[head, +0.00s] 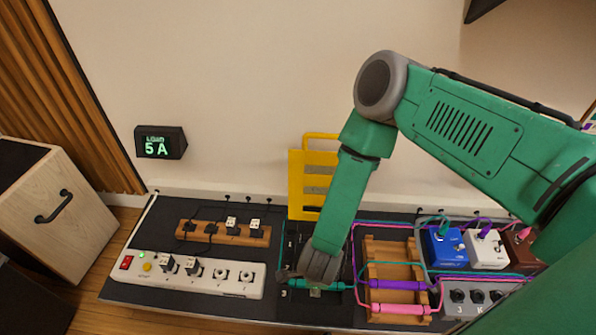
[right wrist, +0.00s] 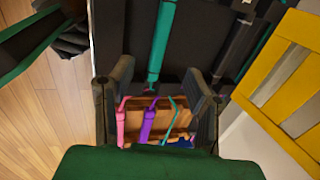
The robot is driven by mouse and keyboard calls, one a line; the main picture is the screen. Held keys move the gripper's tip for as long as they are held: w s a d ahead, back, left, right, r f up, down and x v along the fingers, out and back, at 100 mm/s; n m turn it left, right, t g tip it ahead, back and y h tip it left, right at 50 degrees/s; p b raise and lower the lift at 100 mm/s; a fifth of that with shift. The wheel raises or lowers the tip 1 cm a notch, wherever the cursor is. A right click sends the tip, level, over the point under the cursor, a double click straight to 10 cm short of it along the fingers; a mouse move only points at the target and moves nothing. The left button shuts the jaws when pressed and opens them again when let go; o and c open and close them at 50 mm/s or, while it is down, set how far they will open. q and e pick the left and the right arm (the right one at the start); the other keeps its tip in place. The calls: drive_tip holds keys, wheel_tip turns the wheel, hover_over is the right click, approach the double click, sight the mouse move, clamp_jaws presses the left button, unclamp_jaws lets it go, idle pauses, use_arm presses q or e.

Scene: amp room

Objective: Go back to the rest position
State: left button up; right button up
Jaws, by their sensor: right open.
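My right gripper (head: 314,280) hangs low over the black board (head: 350,318), with its arm coming in from the right. It is close above a teal cable connector (head: 343,286), and partly hides it. In the right wrist view the two fingers (right wrist: 158,98) are spread apart. Pink (right wrist: 121,118), purple (right wrist: 148,124) and teal cables show in the gap beyond them, with nothing clearly gripped. A teal connector (right wrist: 161,40) lies just past the fingertips.
A yellow slotted rack (head: 298,185) stands behind the gripper. A wooden rack (head: 398,271) with purple and pink connectors, and several pedals (head: 447,247), lie to the right. A power strip (head: 185,270) lies left. A display (head: 160,143) on the wall reads 5 A.

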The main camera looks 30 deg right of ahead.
drive_tip(key=s+d+r+n+g+y, duration=0.1)
drive_tip(key=s+d+r+n, duration=0.45)
drive_tip(key=n, duration=0.75)
drive_tip(key=s+d+r+n+g, duration=0.1)
drive_tip(key=s+d+r+n, duration=0.1)
drive_tip(key=s+r+n, duration=0.65)
wheel_tip(320, 180, up, 16)
drive_tip(key=n+p, duration=0.3)
drive_tip(key=p, duration=1.5)
drive_tip(key=shift+s+a+f, duration=0.2)
drive_tip(key=shift+s+a, duration=0.1)
drive_tip(key=shift+w+f, duration=0.1)
